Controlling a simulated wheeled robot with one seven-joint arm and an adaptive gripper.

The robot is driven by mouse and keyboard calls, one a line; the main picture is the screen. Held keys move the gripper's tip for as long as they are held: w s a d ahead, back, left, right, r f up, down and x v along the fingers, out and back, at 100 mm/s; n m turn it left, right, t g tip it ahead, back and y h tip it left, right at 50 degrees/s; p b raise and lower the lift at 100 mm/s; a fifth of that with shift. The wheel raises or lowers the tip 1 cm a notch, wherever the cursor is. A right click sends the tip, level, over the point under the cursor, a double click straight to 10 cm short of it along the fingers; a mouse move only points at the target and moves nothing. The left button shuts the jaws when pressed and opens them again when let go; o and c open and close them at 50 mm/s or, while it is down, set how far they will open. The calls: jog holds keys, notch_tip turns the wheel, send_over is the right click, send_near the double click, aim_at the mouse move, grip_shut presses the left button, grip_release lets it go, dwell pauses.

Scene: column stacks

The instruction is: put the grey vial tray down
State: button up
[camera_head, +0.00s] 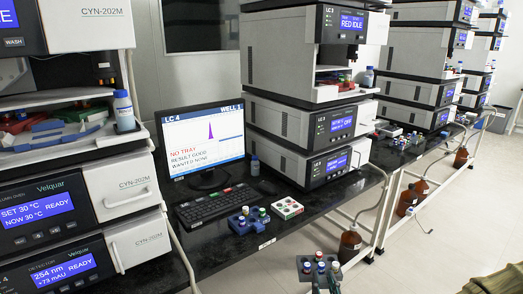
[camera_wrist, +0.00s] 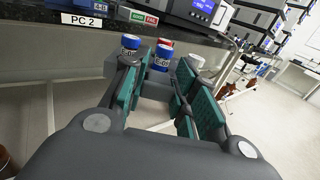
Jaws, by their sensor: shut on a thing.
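The grey vial tray (camera_head: 306,265) is in the air in front of the bench's front edge in the head view, with several capped vials standing in it. My gripper (camera_head: 325,279) is shut on this tray from the near side. In the wrist view, the teal-padded fingers of my gripper (camera_wrist: 160,92) stand on either side of the grey tray (camera_wrist: 155,78). Blue-capped vials (camera_wrist: 162,58), a red cap and a white cap show above it there. The fingers hide much of the tray, and its underside is not visible.
A blue vial tray (camera_head: 242,227) and a white tray with red and green marks (camera_head: 287,208) sit on the black bench (camera_head: 225,256). A keyboard (camera_head: 215,203) and a monitor (camera_head: 203,143) reading "NO TRAY" stand behind. Instrument stacks (camera_head: 310,130) flank them. A brown bottle (camera_head: 350,243) stands below.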

jog(key=shift+s+r+p, duration=0.15)
jog(key=shift+r+p, duration=0.05)
jog(key=shift+p, duration=0.35)
jog(key=p, duration=0.2)
jog(key=s+p, duration=0.1)
jog(key=p, duration=0.2)
jog(key=shift+s+f, duration=0.15)
jog(key=shift+f, duration=0.15)
jog(key=shift+s+f+p, duration=0.35)
jog(key=shift+s+p, duration=0.15)
jog(key=shift+p, duration=0.45)
jog(key=shift+s+d+f, duration=0.1)
jog(key=shift+s+f, duration=0.05)
jog(key=shift+f, duration=0.05)
